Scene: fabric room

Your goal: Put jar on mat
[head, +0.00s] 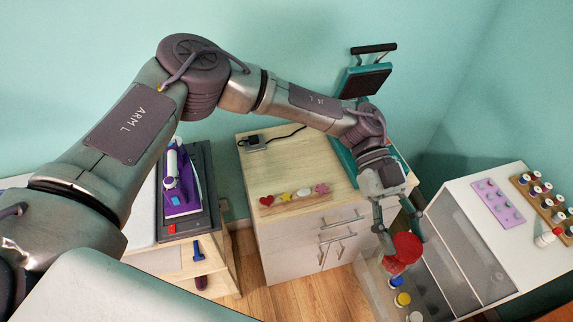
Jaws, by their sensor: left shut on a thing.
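My left gripper (403,242) is shut on a red, rounded thing that looks like the jar (406,249). It holds it in front of the white cabinet at the right, over an open drawer (436,301). My right gripper is not in view.
Bottles with blue, yellow and white caps (402,299) stand in the drawer. A brown rack (547,203) of several capped bottles is right of the mat, with a red-and-white bottle (547,238) nearby.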

